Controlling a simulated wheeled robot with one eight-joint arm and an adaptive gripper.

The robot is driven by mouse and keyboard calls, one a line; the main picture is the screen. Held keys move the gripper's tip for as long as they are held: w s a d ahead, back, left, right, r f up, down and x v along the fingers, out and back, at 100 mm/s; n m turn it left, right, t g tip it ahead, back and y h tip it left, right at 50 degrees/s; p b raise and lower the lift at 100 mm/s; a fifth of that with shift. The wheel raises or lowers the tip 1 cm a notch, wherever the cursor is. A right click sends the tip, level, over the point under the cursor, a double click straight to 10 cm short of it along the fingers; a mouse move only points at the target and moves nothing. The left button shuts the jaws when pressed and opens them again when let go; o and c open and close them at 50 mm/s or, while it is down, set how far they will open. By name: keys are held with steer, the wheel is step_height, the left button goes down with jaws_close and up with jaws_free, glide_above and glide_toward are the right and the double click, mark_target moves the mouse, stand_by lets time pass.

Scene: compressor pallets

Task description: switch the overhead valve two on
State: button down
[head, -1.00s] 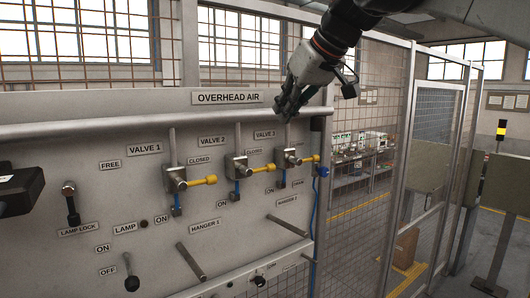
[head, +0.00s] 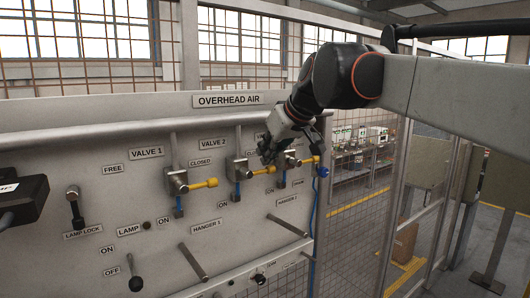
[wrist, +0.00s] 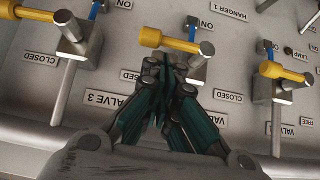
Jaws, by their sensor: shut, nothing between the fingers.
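Valve two (head: 238,169) is the middle of three metal valves on the grey panel, below the OVERHEAD AIR sign. Its yellow handle (head: 264,170) points right, level, just below a CLOSED label; an ON label is lower down. In the wrist view the panel is upside down, and the yellow handle (wrist: 168,41) of valve two points left. My gripper (head: 267,158) is shut and empty, its dark fingertips close to that handle's outer end in the head view. In the wrist view the fingertips (wrist: 170,62) are just below the handle; I cannot tell whether they touch.
Valve one (head: 177,181) is to the left and valve three (head: 288,160) to the right, close to my gripper; both yellow handles point right. Two hanger rods (head: 193,262) stick out below. A horizontal pipe rail (head: 120,132) runs above the valves. A wire mesh fence stands at right.

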steer(key=shift+w+f, duration=0.1)
steer(key=shift+f, duration=0.35)
